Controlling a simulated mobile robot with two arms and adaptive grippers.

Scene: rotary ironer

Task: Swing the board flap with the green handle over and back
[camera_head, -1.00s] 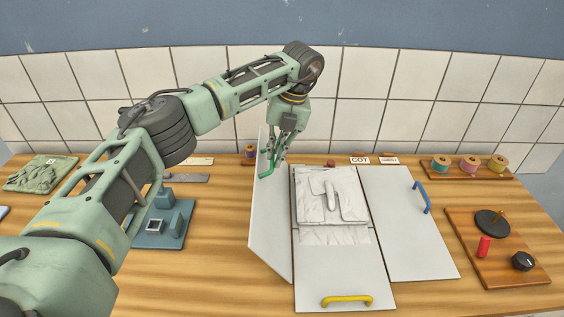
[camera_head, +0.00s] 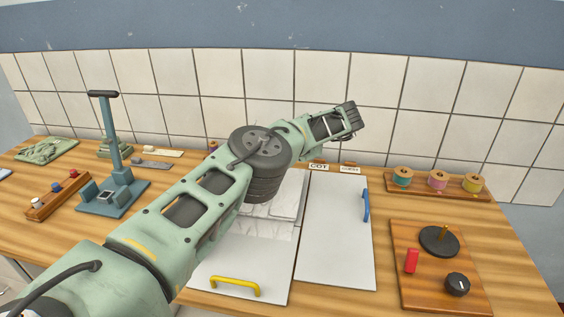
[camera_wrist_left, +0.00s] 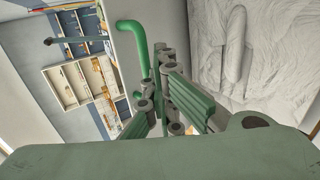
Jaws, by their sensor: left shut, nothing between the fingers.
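The green handle (camera_wrist_left: 138,45) shows in the left wrist view on the pale board flap (camera_wrist_left: 170,22). My left gripper (camera_wrist_left: 165,85) is there, shut and empty, with its fingers close beside the handle; I cannot tell whether they touch it. The folded white cloth (camera_wrist_left: 228,50) lies to the right of the flap in that view. Only part of the cloth (camera_head: 288,200) shows on the board there. My right gripper is not in view.
The front flap has a yellow handle (camera_head: 235,287), the right panel a blue handle (camera_head: 366,205). A wooden control board (camera_head: 420,290) is at right, a spool rack (camera_head: 436,186) behind it. A blue-grey press stand (camera_head: 115,150) is at left. Tiled wall stands behind.

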